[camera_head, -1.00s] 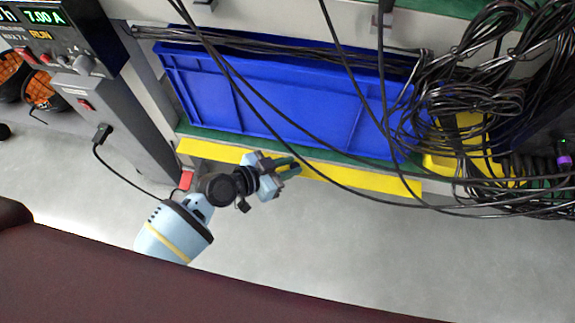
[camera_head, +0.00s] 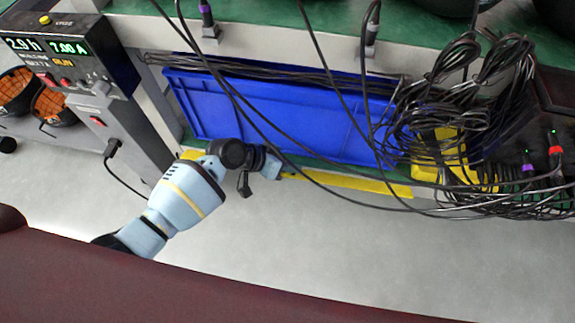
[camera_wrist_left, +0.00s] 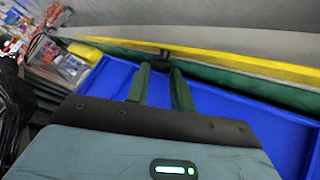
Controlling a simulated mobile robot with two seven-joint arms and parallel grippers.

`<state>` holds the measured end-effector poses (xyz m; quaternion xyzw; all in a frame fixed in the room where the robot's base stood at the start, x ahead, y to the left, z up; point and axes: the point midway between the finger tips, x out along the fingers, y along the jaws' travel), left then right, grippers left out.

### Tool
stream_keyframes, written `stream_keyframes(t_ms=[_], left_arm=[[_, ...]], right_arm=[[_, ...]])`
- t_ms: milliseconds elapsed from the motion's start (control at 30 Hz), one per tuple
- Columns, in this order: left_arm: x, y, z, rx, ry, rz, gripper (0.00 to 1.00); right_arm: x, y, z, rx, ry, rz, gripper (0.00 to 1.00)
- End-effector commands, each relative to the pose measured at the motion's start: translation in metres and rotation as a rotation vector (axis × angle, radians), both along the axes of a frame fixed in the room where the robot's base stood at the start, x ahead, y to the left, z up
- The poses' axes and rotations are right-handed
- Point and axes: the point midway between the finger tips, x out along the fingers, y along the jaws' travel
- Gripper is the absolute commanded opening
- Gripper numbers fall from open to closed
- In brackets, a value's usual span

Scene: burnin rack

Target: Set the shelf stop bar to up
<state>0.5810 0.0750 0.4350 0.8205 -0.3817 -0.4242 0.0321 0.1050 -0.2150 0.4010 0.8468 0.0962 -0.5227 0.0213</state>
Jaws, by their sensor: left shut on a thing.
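The yellow shelf stop bar (camera_head: 345,181) runs along the front edge of the green-topped shelf, below the blue bin (camera_head: 265,108). My left gripper (camera_head: 287,174) is at the bar, left of its middle, and hides part of it. In the left wrist view the two green fingers (camera_wrist_left: 163,72) are shut on a small dark part of the stop bar, and the yellow strip (camera_wrist_left: 235,62) runs past the fingertips. The exact contact is hard to see. My right gripper is not in view.
Black cables (camera_head: 252,120) hang in front of the bin, and a tangled bundle (camera_head: 455,95) lies at the right beside a yellow bin (camera_head: 437,150). A power supply box (camera_head: 70,55) stands at the left. The floor (camera_head: 370,245) in front is clear.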

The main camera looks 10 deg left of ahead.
Motion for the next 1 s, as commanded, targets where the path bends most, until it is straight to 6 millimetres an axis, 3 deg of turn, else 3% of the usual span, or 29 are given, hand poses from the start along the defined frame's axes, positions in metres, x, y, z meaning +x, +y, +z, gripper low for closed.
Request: stream_keyframes(t_ms=[800,833,967,1000], left_arm=[[0.007,0.004,0.002,0.004,0.050,0.008,0.00],[0.007,0.004,0.002,0.004,0.050,0.008,0.26],[0.007,0.003,0.002,0.004,0.052,0.006,0.43],[0.006,0.003,0.002,0.003,0.053,0.005,0.43]], right_arm=[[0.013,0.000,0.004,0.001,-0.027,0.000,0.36],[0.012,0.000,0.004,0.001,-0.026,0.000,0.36],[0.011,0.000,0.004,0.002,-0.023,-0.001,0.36],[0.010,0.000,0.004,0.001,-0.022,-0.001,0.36]])
